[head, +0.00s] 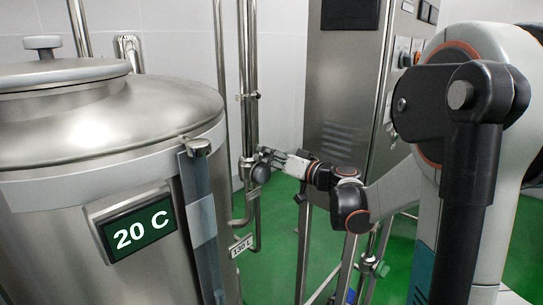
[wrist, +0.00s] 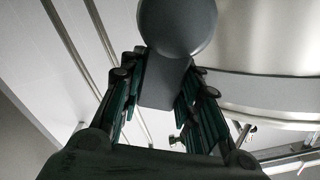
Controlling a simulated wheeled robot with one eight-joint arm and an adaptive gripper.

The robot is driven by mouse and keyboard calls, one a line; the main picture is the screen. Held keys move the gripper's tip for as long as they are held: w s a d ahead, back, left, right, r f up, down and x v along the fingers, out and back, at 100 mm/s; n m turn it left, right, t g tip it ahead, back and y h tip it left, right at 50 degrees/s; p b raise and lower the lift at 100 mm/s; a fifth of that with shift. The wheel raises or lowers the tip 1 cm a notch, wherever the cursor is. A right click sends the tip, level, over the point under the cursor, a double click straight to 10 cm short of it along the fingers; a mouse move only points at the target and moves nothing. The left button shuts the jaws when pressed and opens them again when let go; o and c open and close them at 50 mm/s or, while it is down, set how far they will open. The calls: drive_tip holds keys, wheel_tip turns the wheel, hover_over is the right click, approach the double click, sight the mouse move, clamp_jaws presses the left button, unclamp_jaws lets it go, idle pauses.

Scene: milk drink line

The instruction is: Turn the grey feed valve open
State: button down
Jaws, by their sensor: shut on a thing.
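The grey feed valve (head: 260,173) sits on the vertical steel pipe to the right of the tank in the head view. My gripper (head: 268,156) reaches it from the right. In the wrist view the valve shows as a dark grey round end (wrist: 178,24) with a flat grey lever running down from it. The fingers of my gripper (wrist: 163,75) are on either side of this lever and shut on it. The fingers partly hide the valve in the head view, and I cannot tell its exact angle.
A large steel tank (head: 120,115) with a "20 C" display (head: 140,234) fills the left. A sight tube (head: 201,225) stands on its front. A "130 L" sign (head: 241,246) hangs below the valve. A steel cabinet (head: 335,85) stands behind. Steel rails stand below my arm.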

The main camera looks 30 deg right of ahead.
drive_tip(key=n, duration=0.1)
drive_tip(key=a+n, duration=0.1)
drive_tip(key=n, duration=0.1)
drive_tip(key=shift+s+a+r+p, duration=0.25)
drive_tip(key=shift+s+r+p, duration=0.05)
drive_tip(key=shift+r, duration=0.05)
drive_tip(key=shift+s+a+n, duration=0.15)
drive_tip(key=shift+a+n, duration=0.3)
drive_tip(key=shift+n, duration=0.65)
drive_tip(key=c, duration=1.2)
unclamp_jaws()
drive_tip(key=shift+a, duration=0.1)
drive_tip(key=shift+o, duration=0.2)
drive_tip(key=v, duration=1.2)
